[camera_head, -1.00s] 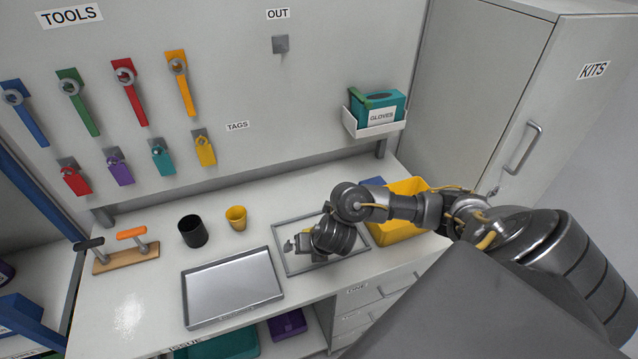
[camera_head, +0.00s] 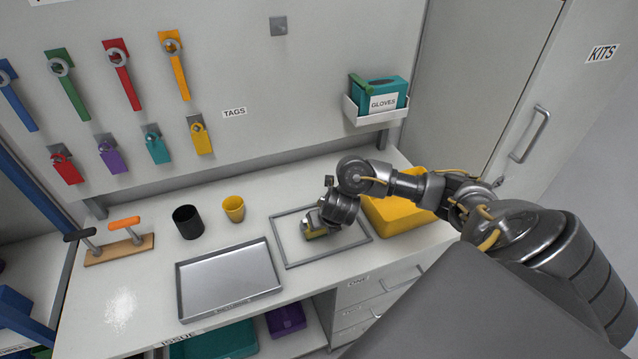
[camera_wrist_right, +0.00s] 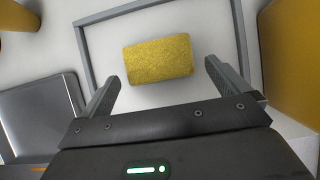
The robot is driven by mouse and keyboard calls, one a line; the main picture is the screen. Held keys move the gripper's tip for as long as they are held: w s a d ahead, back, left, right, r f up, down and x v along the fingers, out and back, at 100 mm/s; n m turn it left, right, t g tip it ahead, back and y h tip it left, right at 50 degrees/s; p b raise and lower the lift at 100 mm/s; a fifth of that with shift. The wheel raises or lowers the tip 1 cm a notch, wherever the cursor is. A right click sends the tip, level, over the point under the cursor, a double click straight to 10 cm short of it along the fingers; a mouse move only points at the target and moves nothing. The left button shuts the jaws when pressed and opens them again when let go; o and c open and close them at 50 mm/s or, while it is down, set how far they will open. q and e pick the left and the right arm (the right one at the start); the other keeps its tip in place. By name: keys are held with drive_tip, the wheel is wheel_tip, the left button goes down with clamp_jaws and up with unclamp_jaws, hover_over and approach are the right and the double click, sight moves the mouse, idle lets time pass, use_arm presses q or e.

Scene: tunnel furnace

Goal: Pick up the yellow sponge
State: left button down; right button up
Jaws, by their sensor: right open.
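The yellow sponge (camera_wrist_right: 158,59) lies flat inside a grey rectangular frame (camera_wrist_right: 242,45) on the white counter. In the right wrist view it sits ahead of and between the two fingers of my right gripper (camera_wrist_right: 160,85), which is open and empty. In the head view my right gripper (camera_head: 312,228) is over the grey frame, and only a small yellow part of the sponge (camera_head: 314,234) shows beside it; the gripper hides the rest. My left gripper is not in view.
A yellow bin (camera_head: 398,222) stands just right of the frame. A metal tray (camera_head: 228,282), a yellow cup (camera_head: 233,209), a black cup (camera_head: 187,222) and a wooden handle rack (camera_head: 120,250) are to the left. The glove holder (camera_head: 376,112) is on the wall behind.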

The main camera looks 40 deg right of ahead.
drive_tip(key=shift+w+f, duration=0.2)
drive_tip(key=shift+f, duration=0.2)
drive_tip(key=b+x, duration=0.1)
drive_tip(key=x, duration=0.1)
drive_tip(key=b+x, duration=0.1)
drive_tip(key=x, duration=0.1)
drive_tip(key=shift+w, duration=0.35)
drive_tip(key=shift+r, duration=0.1)
drive_tip(key=c, duration=0.7)
